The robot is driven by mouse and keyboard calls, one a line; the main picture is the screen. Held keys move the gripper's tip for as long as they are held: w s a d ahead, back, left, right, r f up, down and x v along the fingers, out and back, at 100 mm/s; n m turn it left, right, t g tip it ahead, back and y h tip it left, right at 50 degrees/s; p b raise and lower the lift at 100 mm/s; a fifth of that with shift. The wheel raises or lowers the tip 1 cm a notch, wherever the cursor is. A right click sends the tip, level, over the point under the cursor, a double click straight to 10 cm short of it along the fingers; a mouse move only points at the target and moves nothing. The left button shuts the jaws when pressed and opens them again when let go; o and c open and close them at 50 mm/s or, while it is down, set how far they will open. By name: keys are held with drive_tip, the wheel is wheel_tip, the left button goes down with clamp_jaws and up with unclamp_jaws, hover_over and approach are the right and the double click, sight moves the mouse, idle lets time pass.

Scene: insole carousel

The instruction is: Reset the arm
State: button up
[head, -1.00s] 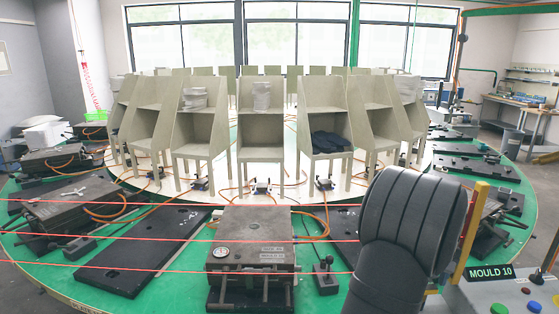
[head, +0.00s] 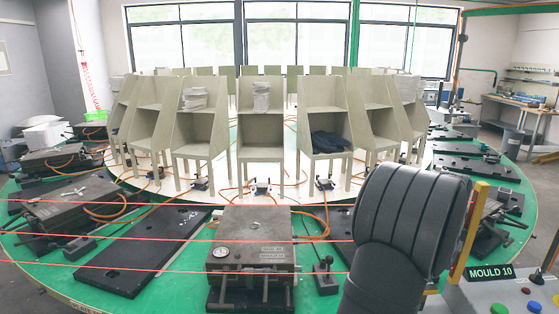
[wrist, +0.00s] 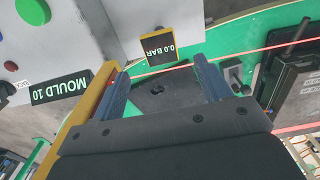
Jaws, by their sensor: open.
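My gripper (wrist: 161,68) shows in the wrist view with its two blue-grey fingers apart. Nothing is held between them. Beyond the fingers is a dark flat surface and a strip of green carousel top (wrist: 235,45). In the head view my dark arm link fills the lower right, in front of the carousel (head: 190,265); the gripper itself is not visible there.
A control box with a MOULD 10 sign (head: 490,272) and a yellow post (head: 468,232) stand close by my arm. A closed mould (head: 252,242) sits front centre. Red lines (head: 120,237) cross in front of the carousel. Chair-like racks (head: 260,135) stand mid-carousel.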

wheel_tip(320, 180, down, 11)
drive_tip(key=shift+r, duration=0.2)
wheel_tip(320, 180, up, 8)
drive_tip(key=shift+f, duration=0.25)
wheel_tip(320, 180, down, 6)
drive_tip(key=shift+f, duration=0.1)
wheel_tip(320, 180, up, 14)
drive_tip(key=shift+f, duration=0.25)
idle(0.4)
idle(1.0)
